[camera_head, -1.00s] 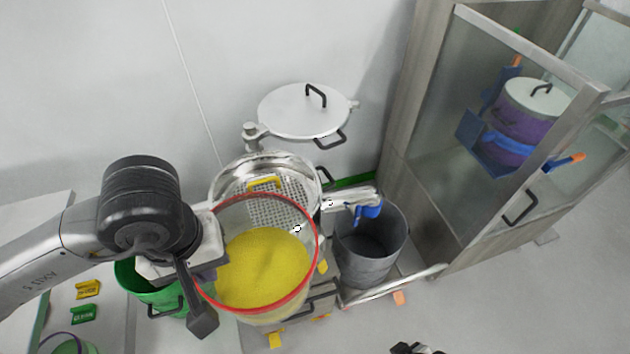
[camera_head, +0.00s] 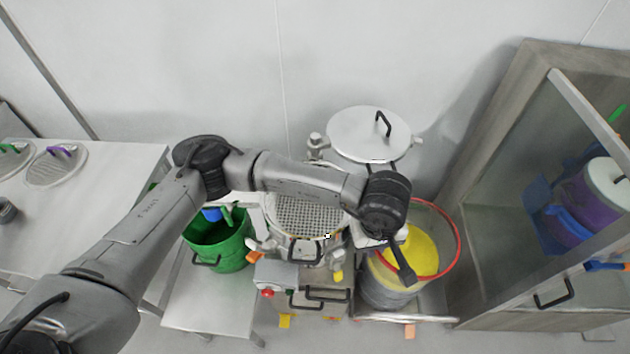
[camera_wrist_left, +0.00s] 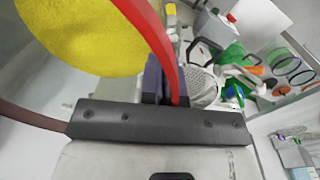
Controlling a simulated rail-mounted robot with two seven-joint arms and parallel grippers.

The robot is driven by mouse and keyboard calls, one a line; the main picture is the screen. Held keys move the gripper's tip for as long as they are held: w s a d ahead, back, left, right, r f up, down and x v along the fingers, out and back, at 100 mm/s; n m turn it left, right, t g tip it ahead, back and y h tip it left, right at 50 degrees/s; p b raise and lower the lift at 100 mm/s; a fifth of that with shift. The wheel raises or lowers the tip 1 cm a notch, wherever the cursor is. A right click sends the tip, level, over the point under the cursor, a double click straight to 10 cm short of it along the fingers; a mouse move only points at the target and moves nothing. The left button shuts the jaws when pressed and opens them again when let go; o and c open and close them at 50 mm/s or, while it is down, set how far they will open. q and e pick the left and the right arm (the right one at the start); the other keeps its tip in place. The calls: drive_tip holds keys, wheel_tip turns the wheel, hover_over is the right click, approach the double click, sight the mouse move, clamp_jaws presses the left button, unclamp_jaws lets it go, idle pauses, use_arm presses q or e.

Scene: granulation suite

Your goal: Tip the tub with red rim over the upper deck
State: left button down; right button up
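The tub with red rim (camera_head: 456,262) holds yellow powder and shows to the right of the sifter in the head view, above a grey bin. My left gripper (camera_head: 392,236) is at its left side. In the left wrist view, the purple-padded fingers (camera_wrist_left: 165,80) are shut on the red rim (camera_wrist_left: 150,35), with yellow powder beside them. The upper deck (camera_head: 300,215) is a round perforated screen, left of the tub and partly hidden by my left arm. The tub looks roughly upright. My right gripper is out of view.
A white lid with a black handle (camera_head: 368,133) stands open behind the deck. The grey bin (camera_head: 380,292) is under the tub. A green bucket (camera_head: 222,246) stands left of the sifter. A glass-doored cabinet (camera_head: 500,235) bounds the right side.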

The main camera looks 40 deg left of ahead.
use_arm(q)
drive_tip(key=s+a+f+n+p, duration=0.1)
drive_tip(key=a+f+n+p, duration=0.6)
drive_tip(key=a+n+p, duration=0.3)
drive_tip(key=shift+a+p, duration=0.15)
drive_tip(key=shift+p, duration=0.35)
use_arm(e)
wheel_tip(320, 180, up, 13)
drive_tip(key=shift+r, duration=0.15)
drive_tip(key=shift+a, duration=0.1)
use_arm(q)
drive_tip(key=shift+r, duration=0.15)
drive_tip(key=a+r+h, duration=0.1)
drive_tip(key=r+g+h+b, duration=0.1)
drive_tip(key=h, duration=0.1)
drive_tip(key=a+r+h, duration=0.1)
drive_tip(key=h, duration=0.1)
drive_tip(key=shift+w+a, duration=0.3)
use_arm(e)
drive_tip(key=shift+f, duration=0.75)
use_arm(q)
drive_tip(key=shift+a+r+g+h+b, duration=0.1)
drive_tip(key=shift+g+h+b, duration=0.2)
drive_tip(key=shift+h+b, duration=0.3)
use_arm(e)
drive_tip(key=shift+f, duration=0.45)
